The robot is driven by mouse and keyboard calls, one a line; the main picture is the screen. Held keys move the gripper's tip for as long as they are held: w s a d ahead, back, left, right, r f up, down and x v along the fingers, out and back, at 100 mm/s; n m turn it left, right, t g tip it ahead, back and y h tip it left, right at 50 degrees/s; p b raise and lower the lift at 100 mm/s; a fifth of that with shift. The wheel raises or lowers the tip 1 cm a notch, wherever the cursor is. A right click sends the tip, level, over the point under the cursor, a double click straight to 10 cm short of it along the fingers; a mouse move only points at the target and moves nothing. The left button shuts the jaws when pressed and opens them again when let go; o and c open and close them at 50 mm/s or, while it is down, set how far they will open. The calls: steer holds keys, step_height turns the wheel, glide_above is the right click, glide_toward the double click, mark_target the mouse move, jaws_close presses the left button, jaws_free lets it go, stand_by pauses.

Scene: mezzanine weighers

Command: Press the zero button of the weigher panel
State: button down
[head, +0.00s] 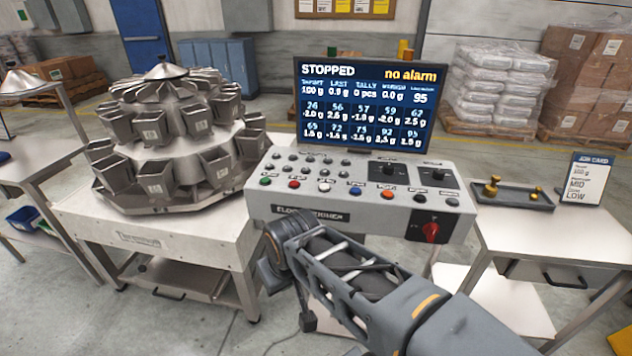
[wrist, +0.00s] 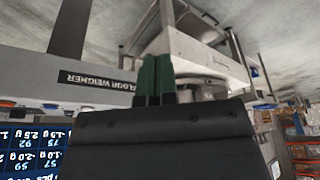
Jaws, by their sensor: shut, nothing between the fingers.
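The weigher panel (head: 330,213) is a grey sloped console. A row of coloured buttons runs along its front: green (head: 265,181), red (head: 294,184), white (head: 324,187), blue (head: 355,191) and orange (head: 387,195) among them. Their labels are too small to read, so I cannot tell which is zero. The panel's front also shows upside down in the wrist view (wrist: 45,85). My gripper (wrist: 155,62) has green fingers, shut and empty, apart from the buttons. In the head view my arm's end is low in front of the panel; the fingertips cannot be made out there.
The screen (head: 366,105) behind the panel reads STOPPED, no alarm. A red rotary switch (head: 431,232) sits at the panel's right front. The steel multihead weigher (head: 165,140) stands left on its table (head: 150,237). A right table (head: 530,238) holds a weight tray (head: 512,199) and job card (head: 586,178).

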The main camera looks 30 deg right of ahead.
step_height(320, 180, up, 10)
steer(key=m+t+h+p, duration=0.1)
steer(key=m+t+p, duration=0.2)
steer(key=m+t, duration=0.55)
glide_above(326, 186)
steer(key=m+g, duration=0.2)
steer(key=g, duration=0.1)
steer(key=shift+d+f, duration=0.1)
steer(key=shift+d, duration=0.05)
steer(key=shift+f, duration=0.2)
step_height(326, 186, down, 7)
steer(key=b, duration=0.6)
steer(key=shift+f+b, duration=0.75)
steer(key=shift+f, duration=0.15)
steer(key=shift+f+b, duration=0.3)
steer(key=shift+b, duration=0.25)
